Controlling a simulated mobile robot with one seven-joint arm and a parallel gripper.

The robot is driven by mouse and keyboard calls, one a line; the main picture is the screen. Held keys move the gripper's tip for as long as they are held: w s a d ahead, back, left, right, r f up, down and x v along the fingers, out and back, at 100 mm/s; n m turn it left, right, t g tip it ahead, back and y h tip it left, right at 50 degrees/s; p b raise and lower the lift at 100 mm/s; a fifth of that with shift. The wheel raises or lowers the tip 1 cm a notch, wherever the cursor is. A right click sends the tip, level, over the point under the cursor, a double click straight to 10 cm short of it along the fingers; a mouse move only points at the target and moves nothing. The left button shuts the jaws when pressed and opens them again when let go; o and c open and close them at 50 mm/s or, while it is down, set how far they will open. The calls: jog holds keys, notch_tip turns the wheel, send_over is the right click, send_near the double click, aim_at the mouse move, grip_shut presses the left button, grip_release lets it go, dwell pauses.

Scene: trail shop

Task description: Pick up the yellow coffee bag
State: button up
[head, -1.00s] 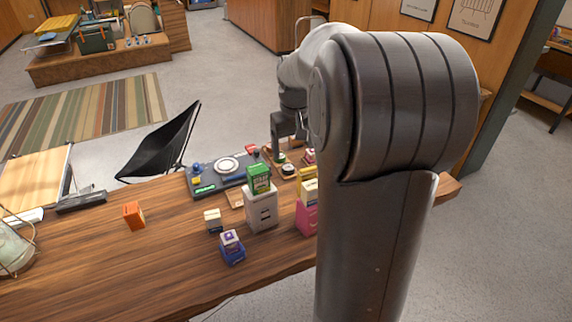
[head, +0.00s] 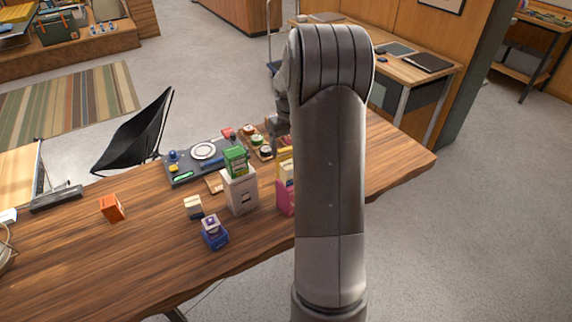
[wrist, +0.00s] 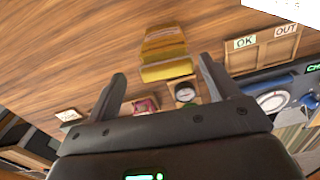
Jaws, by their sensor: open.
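The yellow coffee bag (wrist: 166,55) shows in the wrist view, ahead of my gripper (wrist: 162,67). My gripper is open, one finger on each side of the bag's near end in the picture, with nothing held. I cannot tell how high the fingers are above the bag. In the head view, a yellow thing (head: 285,154) that looks like the bag shows at the edge of my arm, mostly hidden. My fingers are hidden behind the arm there.
A white box (head: 239,193) with a green package (head: 236,161) on top stands close by, beside a pink box (head: 286,197). A grey device (head: 183,174) lies behind. A wooden tray (wrist: 262,48) marked OK and OUT is near. The table's right end (head: 403,165) is clear.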

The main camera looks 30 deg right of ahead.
aim_at(286, 153)
jog(key=f, duration=0.3)
jog(key=shift+w+a+f, duration=0.1)
jog(key=shift+a+f, duration=0.3)
jog(key=shift+f, duration=0.65)
jog(key=shift+c, duration=0.2)
jog(key=c, duration=1.1)
jog(key=shift+r, duration=0.15)
jog(key=shift+c, duration=0.2)
